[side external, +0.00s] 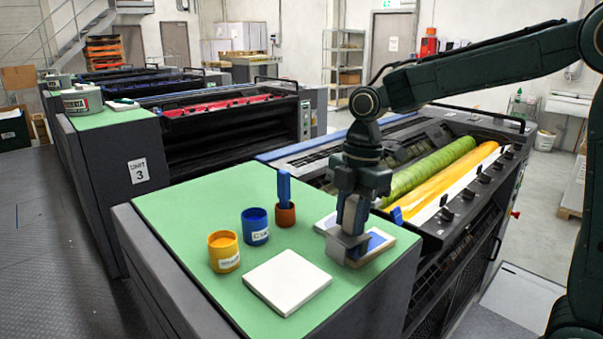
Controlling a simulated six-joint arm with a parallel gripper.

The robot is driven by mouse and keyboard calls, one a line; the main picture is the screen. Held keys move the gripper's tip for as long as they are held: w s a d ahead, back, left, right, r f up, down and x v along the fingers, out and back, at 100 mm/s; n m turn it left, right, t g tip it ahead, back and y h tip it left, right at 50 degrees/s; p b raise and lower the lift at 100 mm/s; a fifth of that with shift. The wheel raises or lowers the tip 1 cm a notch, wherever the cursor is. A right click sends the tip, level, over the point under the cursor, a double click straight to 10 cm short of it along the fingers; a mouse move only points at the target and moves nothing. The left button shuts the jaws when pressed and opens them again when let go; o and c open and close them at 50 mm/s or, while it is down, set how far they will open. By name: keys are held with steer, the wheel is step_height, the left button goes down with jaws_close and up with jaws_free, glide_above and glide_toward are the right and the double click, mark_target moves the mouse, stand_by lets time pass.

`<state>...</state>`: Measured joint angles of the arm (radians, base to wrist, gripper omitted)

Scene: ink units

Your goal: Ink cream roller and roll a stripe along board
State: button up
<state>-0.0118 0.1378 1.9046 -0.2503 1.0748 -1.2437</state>
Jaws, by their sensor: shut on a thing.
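My gripper (354,205) points down over the right part of the green bench top and is shut on the cream roller (343,249). The roller is a pale grey-beige piece below the jaws, at the ink slab (383,250). The slab is pale, with a blue ink patch on it. The roller overlaps the slab's left part; I cannot tell whether it touches the ink. The blank white board (287,282) lies flat at the front, left of the roller. My gripper hides part of the slab and the roller's handle.
A yellow ink pot (223,252), a blue pot (255,227) and a brown cup (286,214) holding a blue-handled tool (284,186) stand left of the roller. The green top (178,205) is clear at its left. A press with green and yellow rollers (446,180) stands behind.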

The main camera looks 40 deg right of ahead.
mark_target(352, 200)
steer(key=shift+r, duration=0.1)
steer(key=shift+r, duration=2.95)
